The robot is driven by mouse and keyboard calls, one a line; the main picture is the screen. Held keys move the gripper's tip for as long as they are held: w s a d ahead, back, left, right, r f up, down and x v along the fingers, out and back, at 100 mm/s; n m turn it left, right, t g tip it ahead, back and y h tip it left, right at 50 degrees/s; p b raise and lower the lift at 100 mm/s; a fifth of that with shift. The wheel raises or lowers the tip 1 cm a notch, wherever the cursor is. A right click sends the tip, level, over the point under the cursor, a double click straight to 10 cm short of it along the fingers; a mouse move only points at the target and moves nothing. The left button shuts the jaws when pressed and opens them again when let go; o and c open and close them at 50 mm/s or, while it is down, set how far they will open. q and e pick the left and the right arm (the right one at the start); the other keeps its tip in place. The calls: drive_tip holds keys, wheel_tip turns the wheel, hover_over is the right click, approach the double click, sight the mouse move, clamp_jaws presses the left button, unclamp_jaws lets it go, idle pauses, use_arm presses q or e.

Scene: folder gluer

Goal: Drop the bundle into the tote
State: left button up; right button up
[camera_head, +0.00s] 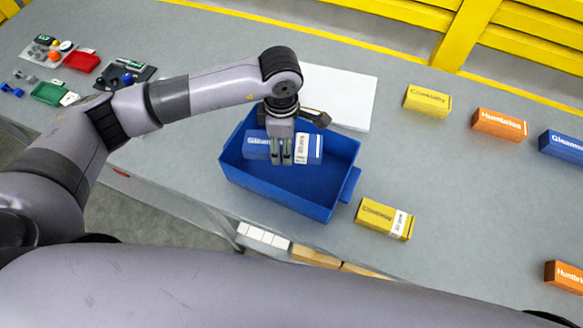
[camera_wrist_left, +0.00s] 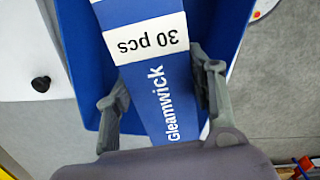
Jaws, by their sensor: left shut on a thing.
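The bundle (camera_head: 257,148) is a blue box with a white label band, marked "Gleamwick" and "30 pcs". My left gripper (camera_head: 287,158) is shut on it, with one finger on each side. In the head view the bundle appears over the inside of the blue tote (camera_head: 318,207); the gap between it and the tote floor cannot be judged. In the left wrist view the bundle (camera_wrist_left: 160,88) runs lengthwise between the two fingers (camera_wrist_left: 163,100), and the tote (camera_wrist_left: 228,28) shows behind it. No other item shows inside the tote. My right gripper is not in view.
A yellow box (camera_head: 384,219) lies just right of the tote. Another yellow box (camera_head: 427,101), orange boxes (camera_head: 499,124) and a blue box (camera_head: 562,146) lie farther right. A white sheet (camera_head: 345,97) lies behind the tote. Small trays (camera_head: 82,61) and parts sit at the far left.

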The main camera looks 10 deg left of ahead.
use_arm(q)
wheel_tip(320, 180, down, 2)
drive_tip(key=shift+f+b, duration=0.1)
drive_tip(key=shift+b, duration=0.2)
drive_tip(key=o, duration=1.4)
wheel_tip(320, 180, up, 12)
drive_tip(key=shift+r, duration=0.1)
